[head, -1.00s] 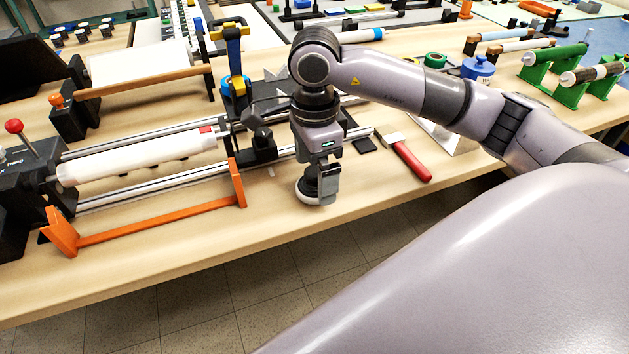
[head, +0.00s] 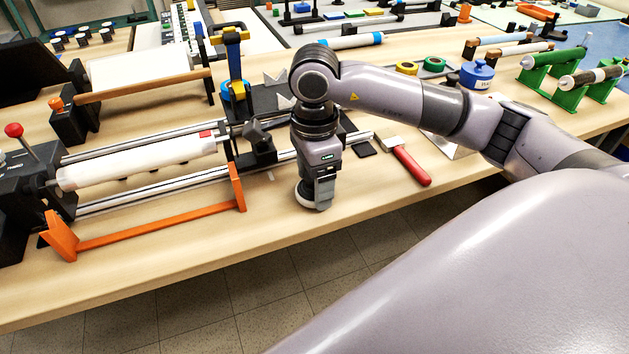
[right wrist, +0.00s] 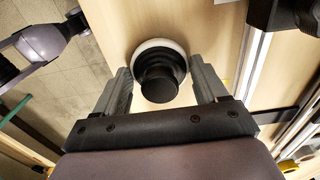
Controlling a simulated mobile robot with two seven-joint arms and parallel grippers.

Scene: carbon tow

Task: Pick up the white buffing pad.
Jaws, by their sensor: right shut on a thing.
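The white buffing pad (head: 302,196) stands near the front edge of the wooden table. In the right wrist view it shows as a white disc (right wrist: 141,50) with a black round handle (right wrist: 158,80) on top. My right gripper (head: 321,194) points down over it, with a finger on each side of the handle, and is shut on the pad. The gripper also shows in the right wrist view (right wrist: 163,84). In the head view the gripper partly hides the pad. The pad appears to be at the table top. My left gripper is not in view.
An orange bar frame (head: 160,222) and a lathe-like rig with a white roller (head: 140,160) stand to the left. A brush with a red handle (head: 411,165) lies to the right. The table's front edge is close, with tiled floor (head: 270,280) below.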

